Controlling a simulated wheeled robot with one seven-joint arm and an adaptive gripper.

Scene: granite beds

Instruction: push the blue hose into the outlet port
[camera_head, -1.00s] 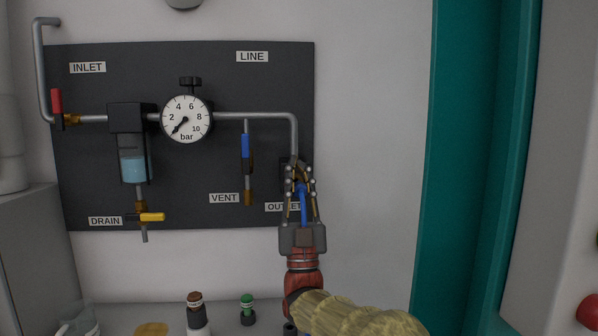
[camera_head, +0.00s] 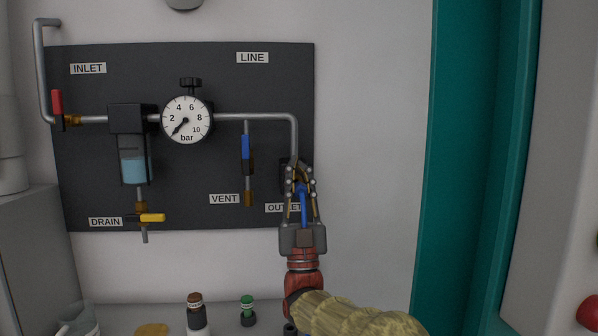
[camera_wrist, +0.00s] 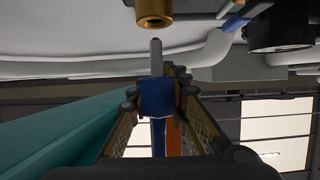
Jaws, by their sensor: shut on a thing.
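The blue hose (camera_head: 303,200) is between the fingers of my gripper (camera_head: 301,172), which is shut on it in front of the panel's lower right. In the wrist view, the hose's blue end (camera_wrist: 158,98) sits between the fingertips (camera_wrist: 158,90), with a narrow grey tip (camera_wrist: 156,57) sticking out beyond them. The brass outlet port (camera_wrist: 154,12) is just past that tip, roughly in line with it, and a small gap shows between them. In the head view my fingers mostly hide the port, beside the partly covered OUTLET label (camera_head: 280,208).
The dark panel (camera_head: 90,190) carries a gauge (camera_head: 186,120), a blue-handled vent valve (camera_head: 246,148) and a yellow drain handle (camera_head: 152,217). Bottles (camera_head: 196,312) stand on the bench below. A teal upright (camera_head: 470,150) is at the right, with clear wall before it.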

